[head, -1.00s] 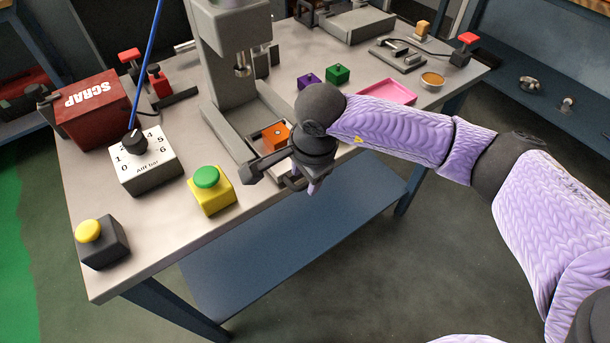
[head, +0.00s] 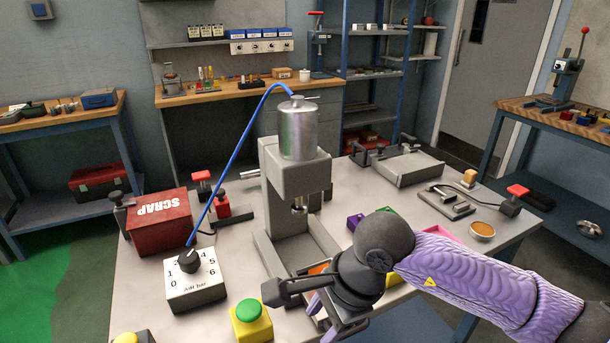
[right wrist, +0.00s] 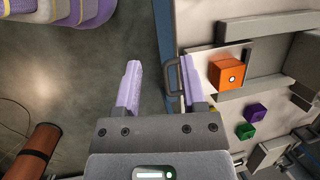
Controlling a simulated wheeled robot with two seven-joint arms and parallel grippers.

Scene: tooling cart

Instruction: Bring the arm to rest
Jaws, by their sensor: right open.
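My right arm (head: 490,285) reaches in from the right in the head view, in a lavender sleeve. Its gripper (head: 318,308) hangs by the cart's front edge, before the grey press (head: 285,190). In the head view the block (head: 318,268) is mostly hidden behind my gripper. My left gripper is out of view.
On the cart stand a red scrap box (head: 160,222), a pressure dial box (head: 195,285), a green button (head: 248,311) and a copper-coloured bowl (head: 482,231). Purple (right wrist: 257,111) and green (right wrist: 245,131) blocks lie near the press. A handle (right wrist: 172,78) runs beside the fingers.

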